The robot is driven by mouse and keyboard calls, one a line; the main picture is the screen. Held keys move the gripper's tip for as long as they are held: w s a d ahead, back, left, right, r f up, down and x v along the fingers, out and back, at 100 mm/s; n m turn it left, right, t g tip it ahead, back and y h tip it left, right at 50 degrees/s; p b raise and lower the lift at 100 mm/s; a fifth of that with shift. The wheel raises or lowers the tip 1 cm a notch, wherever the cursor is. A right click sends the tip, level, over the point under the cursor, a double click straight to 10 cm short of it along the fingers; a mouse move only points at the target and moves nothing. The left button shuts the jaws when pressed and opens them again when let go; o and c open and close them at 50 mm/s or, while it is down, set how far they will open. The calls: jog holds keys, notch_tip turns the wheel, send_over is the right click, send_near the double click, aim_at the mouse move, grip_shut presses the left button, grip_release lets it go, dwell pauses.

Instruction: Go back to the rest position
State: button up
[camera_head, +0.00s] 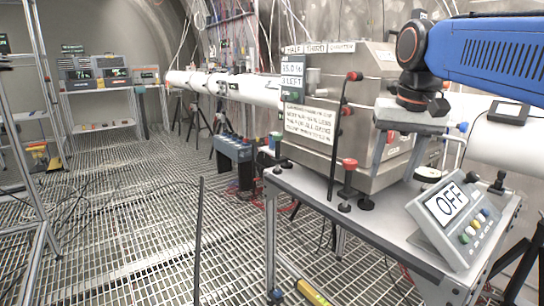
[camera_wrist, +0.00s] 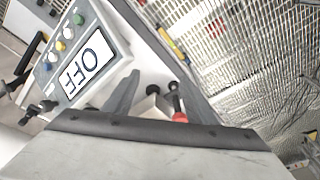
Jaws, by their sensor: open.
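My gripper shows in the wrist view (camera_wrist: 158,98). Its two dark fingers are spread apart with nothing held between them. A red-and-black knob (camera_wrist: 179,112) appears between the fingers, near the right one; I cannot tell its distance from them. In the head view my blue arm reaches in from the upper right, over the table.
Grated floor (camera_head: 130,220) is open at left.

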jog(key=s+d+f+n+t, duration=0.1)
jog(key=s+f, duration=0.7)
jog(key=f, duration=0.4)
jog(key=s+d+f+n+t, duration=0.1)
jog(key=s+f, duration=0.8)
jog(key=f, duration=0.4)
jog(key=shift+s+d, duration=0.15)
jog(key=shift+s, duration=0.1)
